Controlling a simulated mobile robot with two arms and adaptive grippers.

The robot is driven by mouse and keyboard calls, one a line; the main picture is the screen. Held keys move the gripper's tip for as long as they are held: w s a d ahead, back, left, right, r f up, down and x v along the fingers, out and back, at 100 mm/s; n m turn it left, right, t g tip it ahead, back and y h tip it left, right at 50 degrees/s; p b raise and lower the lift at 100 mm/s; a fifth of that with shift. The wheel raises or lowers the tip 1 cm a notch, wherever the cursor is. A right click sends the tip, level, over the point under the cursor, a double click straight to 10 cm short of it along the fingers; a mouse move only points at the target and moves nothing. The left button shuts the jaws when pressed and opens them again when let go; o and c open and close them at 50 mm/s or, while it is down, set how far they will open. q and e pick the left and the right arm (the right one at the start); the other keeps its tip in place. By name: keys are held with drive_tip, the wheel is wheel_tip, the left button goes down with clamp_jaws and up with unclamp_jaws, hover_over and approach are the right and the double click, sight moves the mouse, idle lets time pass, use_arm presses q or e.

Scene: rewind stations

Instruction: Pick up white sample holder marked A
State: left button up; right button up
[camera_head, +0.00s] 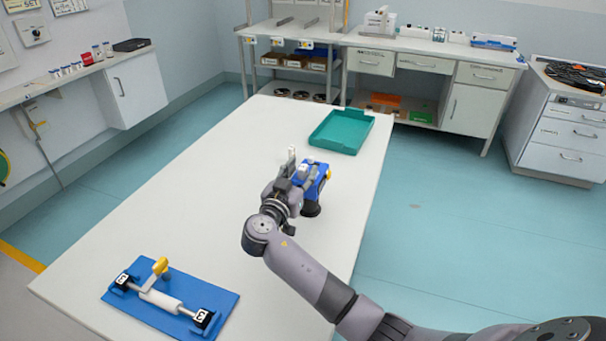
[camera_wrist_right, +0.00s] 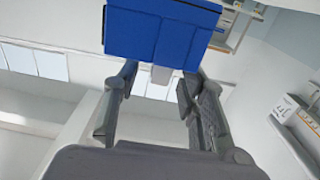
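No marking A is legible, and I cannot tell for sure which thing is the sample holder. A small white piece (camera_head: 292,154) shows at the tip of my right gripper (camera_head: 292,176), beside a blue fixture (camera_head: 316,174) with a yellow part and a dark base on the white table. In the right wrist view, my right gripper (camera_wrist_right: 160,78) has its fingers apart. A pale stub (camera_wrist_right: 161,75) under a blue block (camera_wrist_right: 163,30) shows between them, with gaps on both sides. My left gripper is not in view.
A blue plate (camera_head: 225,300) with a white roller, black end blocks and a yellow handle lies at the table's near left. An empty-looking teal tray (camera_head: 341,131) sits at the far end. The white table (camera_head: 170,220) is clear between them. Shelves and cabinets line the walls.

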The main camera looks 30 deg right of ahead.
drive_tip(key=shift+w+d, duration=0.4)
drive_tip(key=shift+d, duration=0.1)
drive_tip(key=shift+c, duration=0.5)
clamp_jaws()
